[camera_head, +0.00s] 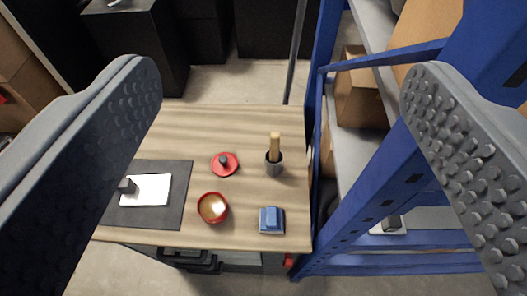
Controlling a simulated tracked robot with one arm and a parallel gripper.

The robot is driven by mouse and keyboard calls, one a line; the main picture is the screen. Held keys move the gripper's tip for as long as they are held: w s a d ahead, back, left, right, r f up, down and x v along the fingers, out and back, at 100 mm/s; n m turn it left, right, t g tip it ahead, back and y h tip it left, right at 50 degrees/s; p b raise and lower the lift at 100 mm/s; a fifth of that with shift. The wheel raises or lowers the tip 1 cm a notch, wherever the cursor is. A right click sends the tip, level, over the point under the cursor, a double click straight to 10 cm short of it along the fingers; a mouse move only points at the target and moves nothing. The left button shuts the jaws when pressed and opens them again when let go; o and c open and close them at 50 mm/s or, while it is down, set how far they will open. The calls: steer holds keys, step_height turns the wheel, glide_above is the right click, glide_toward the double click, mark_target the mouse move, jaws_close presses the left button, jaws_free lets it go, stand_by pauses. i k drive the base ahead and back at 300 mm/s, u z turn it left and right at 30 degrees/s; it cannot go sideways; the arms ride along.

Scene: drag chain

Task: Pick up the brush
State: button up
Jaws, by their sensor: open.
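A light wooden piece (275,142), which looks like the brush's handle, stands nearly upright in a small dark grey cup (274,166). Any lower end is hidden inside the cup. The cup stands near the right side of a wooden tabletop (190,135). My gripper (282,78) is open and empty. Its two studded grey fingers are wide apart at the left and right of the view, with the cup and wooden piece seen between them, apart from both.
A red lid (224,164), a red bowl (212,208) and a blue block-like item (271,220) share the tabletop. A dark mat (172,207) holds a white rectangle (147,190). A blue-framed shelf (365,205) with boxes stands close on the right.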

mark_target(275, 137)
steer(key=z, duration=2.3)
steer(key=k, duration=0.35)
steer(key=u, duration=2.35)
steer(key=i, duration=1)
steer(key=z, duration=0.05)
